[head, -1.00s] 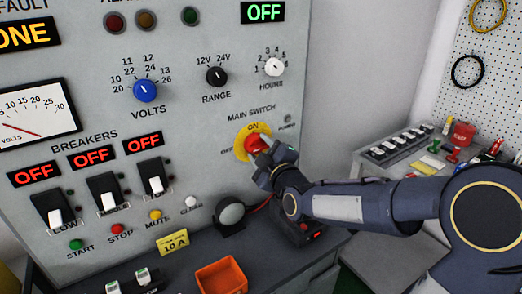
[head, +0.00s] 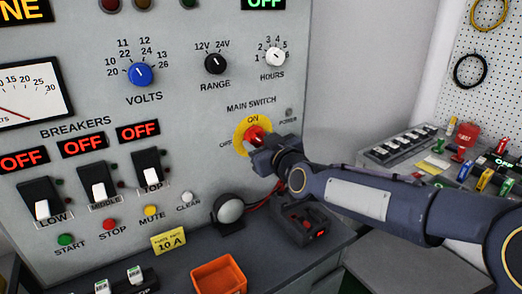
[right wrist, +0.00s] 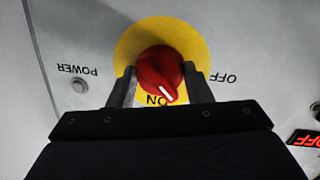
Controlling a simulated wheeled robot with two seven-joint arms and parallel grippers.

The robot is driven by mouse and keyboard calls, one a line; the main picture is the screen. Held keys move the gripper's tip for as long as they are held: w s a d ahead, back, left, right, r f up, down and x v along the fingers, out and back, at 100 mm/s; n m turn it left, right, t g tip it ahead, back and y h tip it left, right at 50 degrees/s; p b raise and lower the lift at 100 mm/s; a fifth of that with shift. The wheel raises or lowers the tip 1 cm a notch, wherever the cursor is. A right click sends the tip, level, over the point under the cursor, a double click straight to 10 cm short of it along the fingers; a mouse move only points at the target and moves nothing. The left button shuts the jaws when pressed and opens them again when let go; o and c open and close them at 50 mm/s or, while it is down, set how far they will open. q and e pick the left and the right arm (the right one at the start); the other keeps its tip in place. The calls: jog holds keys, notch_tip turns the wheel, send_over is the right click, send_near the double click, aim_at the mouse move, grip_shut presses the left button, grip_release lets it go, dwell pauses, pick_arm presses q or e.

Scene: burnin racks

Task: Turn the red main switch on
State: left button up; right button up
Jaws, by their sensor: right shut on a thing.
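The red main switch (head: 255,135) is a round knob on a yellow plate (head: 240,140) on the grey panel, marked ON and OFF. My right gripper (head: 260,146) is at the knob. In the right wrist view, its two fingers (right wrist: 160,88) stand on either side of the red knob (right wrist: 155,70), shut on it. That view is upside down. The knob's white mark (right wrist: 166,93) points close to the ON label, slightly toward the OFF side. The grey power lamp (right wrist: 80,86) looks unlit. My left gripper is not in view.
The breakers (head: 97,182) with red OFF displays are at the panel's left. A round black-rimmed lamp (head: 229,209), a black device (head: 306,224) and an orange bin (head: 218,277) are below the switch. A cluttered side bench (head: 400,150) stands behind my right arm.

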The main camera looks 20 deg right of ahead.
jog(key=m+y+b, duration=0.1)
jog(key=m+b, duration=0.3)
jog(key=m, duration=0.1)
jog(key=shift+f+b, duration=0.15)
jog(key=shift+b, duration=0.25)
jog(key=shift+m+g+y+b, duration=0.3)
jog(key=shift+m+b, duration=0.55)
jog(key=shift+m, duration=0.45)
jog(key=shift+r, duration=0.2)
jog(key=o, duration=1)
jog(key=shift+s, duration=0.1)
jog(key=s, duration=0.5)
jog(key=s+d+r, duration=0.1)
jog(key=s, duration=0.1)
jog(key=shift+s+p, duration=0.25)
jog(key=shift+p, duration=0.05)
